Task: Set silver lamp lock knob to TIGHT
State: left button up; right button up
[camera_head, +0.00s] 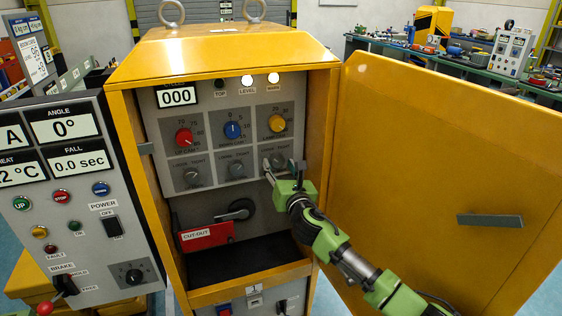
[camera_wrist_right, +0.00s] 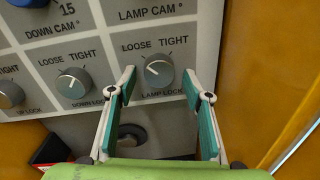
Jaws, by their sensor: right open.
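The silver lamp lock knob (camera_wrist_right: 158,70) is a round grey knob under the words LOOSE and TIGHT, with LAMP LOCK printed below it. Its pale pointer mark seems to lean left, toward the LOOSE side. In the head view the knob (camera_head: 277,159) is the right one in the lower row, partly hidden by my right gripper (camera_head: 278,169). In the right wrist view my right gripper (camera_wrist_right: 160,80) is open, with one finger on each side of the knob and a visible gap on both sides. Whether the tips reach the knob's depth is unclear. My left gripper is out of view.
The down lock knob (camera_wrist_right: 74,83) sits close to the left finger. A black rotary handle (camera_head: 238,210) and a red CUT-OUT block (camera_head: 206,236) are below. The cabinet's right side wall (camera_head: 321,120) and open yellow door (camera_head: 430,150) bound the right side.

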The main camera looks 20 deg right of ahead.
jog(key=shift+w, duration=0.15)
jog(key=shift+a+r, duration=0.1)
jog(key=shift+r, duration=0.05)
jog(key=shift+s, duration=0.2)
jog(key=c, duration=1.1)
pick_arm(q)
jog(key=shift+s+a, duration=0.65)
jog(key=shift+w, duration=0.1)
